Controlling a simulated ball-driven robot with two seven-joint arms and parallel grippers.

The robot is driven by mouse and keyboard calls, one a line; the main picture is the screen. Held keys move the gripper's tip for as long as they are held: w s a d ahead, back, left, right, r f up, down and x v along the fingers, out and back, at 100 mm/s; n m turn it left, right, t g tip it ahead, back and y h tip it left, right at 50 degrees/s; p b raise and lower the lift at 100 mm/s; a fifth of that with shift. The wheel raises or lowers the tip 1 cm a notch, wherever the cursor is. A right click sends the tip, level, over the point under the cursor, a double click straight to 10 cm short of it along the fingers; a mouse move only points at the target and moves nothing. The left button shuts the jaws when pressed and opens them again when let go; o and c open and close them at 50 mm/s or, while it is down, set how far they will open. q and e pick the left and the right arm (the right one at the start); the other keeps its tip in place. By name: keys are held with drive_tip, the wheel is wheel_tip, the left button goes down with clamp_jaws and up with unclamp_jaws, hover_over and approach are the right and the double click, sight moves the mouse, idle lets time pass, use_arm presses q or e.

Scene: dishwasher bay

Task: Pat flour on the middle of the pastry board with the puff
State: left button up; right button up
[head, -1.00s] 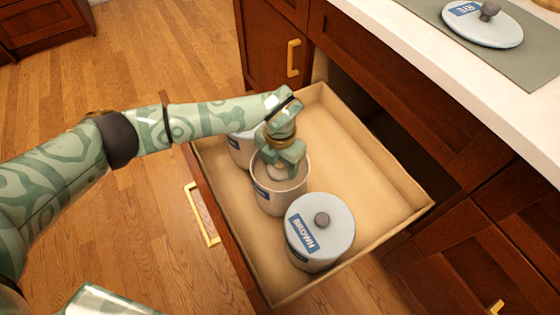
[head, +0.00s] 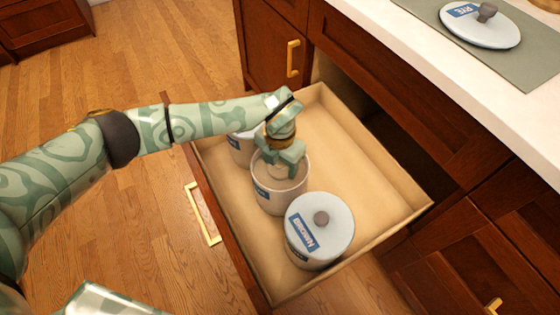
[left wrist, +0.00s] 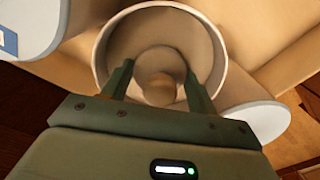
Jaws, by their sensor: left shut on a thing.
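My left gripper (head: 281,160) reaches down into the mouth of an open white canister (head: 278,198) in the pulled-out drawer. It is shut on the pale puff (head: 279,171), which is mostly hidden by the fingers in the head view. In the left wrist view the puff (left wrist: 158,90) shows between the fingertips, inside the canister's rim (left wrist: 103,62). I cannot tell whether the puff touches the contents. A lid marked RYE (head: 478,30) lies on a grey-green mat (head: 520,75) on the counter. No pastry board can be clearly made out. My right gripper is out of view.
A lidded canister marked BROWN (head: 322,225) stands nearer in the drawer (head: 375,185). Another canister (head: 240,148) stands beyond, partly behind my left arm. The drawer's right part is empty.

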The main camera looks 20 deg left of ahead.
use_arm(q)
drive_tip(key=shift+f, duration=0.1)
wheel_tip(320, 180, up, 7)
drive_tip(key=p, duration=0.5)
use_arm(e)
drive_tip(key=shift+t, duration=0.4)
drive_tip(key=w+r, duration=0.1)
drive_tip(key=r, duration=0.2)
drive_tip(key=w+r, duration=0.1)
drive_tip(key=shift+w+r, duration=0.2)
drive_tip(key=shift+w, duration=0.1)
